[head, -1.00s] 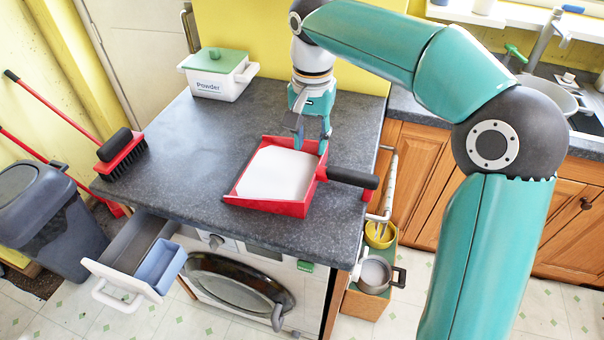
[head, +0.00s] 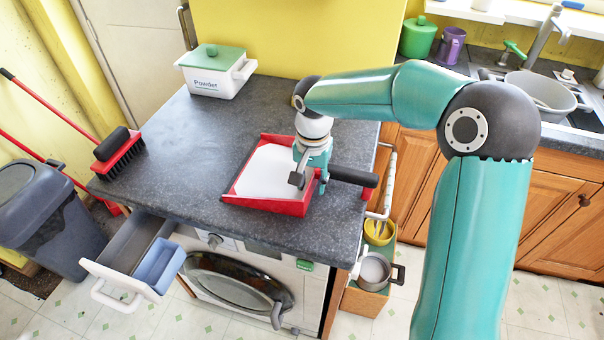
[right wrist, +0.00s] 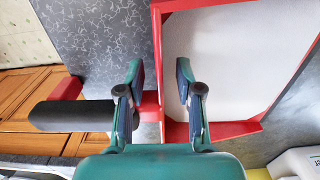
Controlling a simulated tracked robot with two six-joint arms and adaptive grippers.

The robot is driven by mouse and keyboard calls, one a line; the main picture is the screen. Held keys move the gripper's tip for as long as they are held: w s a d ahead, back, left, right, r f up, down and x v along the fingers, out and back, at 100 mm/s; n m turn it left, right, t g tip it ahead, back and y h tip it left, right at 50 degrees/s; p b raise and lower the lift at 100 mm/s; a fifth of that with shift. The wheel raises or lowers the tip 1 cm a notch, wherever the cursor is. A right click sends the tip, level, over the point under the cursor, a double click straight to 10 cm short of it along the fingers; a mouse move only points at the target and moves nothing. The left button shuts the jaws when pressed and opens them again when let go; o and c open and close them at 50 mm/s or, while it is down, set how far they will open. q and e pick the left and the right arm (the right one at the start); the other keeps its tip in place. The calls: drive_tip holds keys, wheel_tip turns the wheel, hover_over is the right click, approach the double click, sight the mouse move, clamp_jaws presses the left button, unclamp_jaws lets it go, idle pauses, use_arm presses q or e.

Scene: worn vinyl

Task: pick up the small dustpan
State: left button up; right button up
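The small dustpan is red with a white inside (head: 250,203) and lies on the grey worktop. Its black handle (head: 351,177) points right. My right gripper (head: 309,184) is over the pan's handle-side edge, with fingers pointing down. In the right wrist view the gripper (right wrist: 160,85) is open, and the dustpan's red side wall (right wrist: 156,45) runs between the fingers. One finger is over the white inside, the other on the handle side. I cannot tell if they touch the pan. The black handle (right wrist: 72,116) lies left of the fingers there. My left gripper is not in view.
A white powder box with a green lid (head: 218,77) stands at the worktop's back left. A red brush with a black grip (head: 119,155) is at the left edge. An open drawer (head: 128,262) sticks out at the front left. The worktop's middle left is clear.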

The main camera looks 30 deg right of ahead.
drive_tip(key=shift+f, duration=0.1)
clamp_jaws()
idle(0.5)
wheel_tip(320, 180, up, 20)
drive_tip(key=p, duration=0.1)
idle(0.4)
